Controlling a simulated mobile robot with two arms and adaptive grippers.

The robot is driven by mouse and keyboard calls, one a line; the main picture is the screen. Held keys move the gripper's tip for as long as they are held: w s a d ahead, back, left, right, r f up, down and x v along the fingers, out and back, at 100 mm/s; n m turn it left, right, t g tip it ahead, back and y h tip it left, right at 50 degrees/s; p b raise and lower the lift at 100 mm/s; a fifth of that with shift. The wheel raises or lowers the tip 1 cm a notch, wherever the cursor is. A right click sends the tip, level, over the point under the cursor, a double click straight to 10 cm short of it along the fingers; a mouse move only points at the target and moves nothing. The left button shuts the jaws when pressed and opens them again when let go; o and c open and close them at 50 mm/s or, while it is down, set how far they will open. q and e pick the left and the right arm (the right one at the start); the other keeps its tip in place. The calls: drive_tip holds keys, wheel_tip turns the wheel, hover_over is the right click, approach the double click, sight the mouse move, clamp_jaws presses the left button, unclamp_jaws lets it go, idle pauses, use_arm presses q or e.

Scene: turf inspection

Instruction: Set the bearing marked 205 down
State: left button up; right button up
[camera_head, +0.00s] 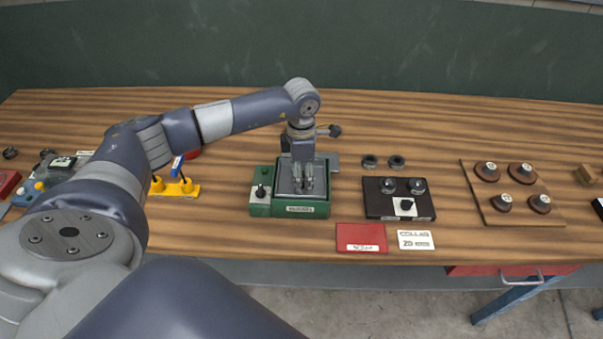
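Several dark round parts with small white labels sit on a brown board (480,209) at the right: back left (487,171), back right (523,172), front left (503,203) and front right (541,203). Their marks are too small to read, so I cannot tell which is the bearing marked 205. My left gripper (303,188) points down over the grey top of a green device (260,209) at the middle of the bench. Its fingers look close together; whether they hold anything cannot be seen. My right gripper is not in view.
Two dark rings (370,161) lie behind a black fixture (375,213) with two round parts. A red mat (361,232) and a white card reading COLLAR 20 (416,245) lie at the front edge. A yellow stand (190,188) is left of the green device.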

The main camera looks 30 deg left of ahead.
use_arm(q)
drive_tip(key=shift+r, duration=0.1)
drive_tip(key=shift+r, duration=0.2)
wheel_tip(320, 180, up, 12)
drive_tip(key=b, duration=0.2)
drive_tip(key=shift+f+b, duration=0.15)
drive_tip(key=shift+b, duration=0.2)
idle(0.6)
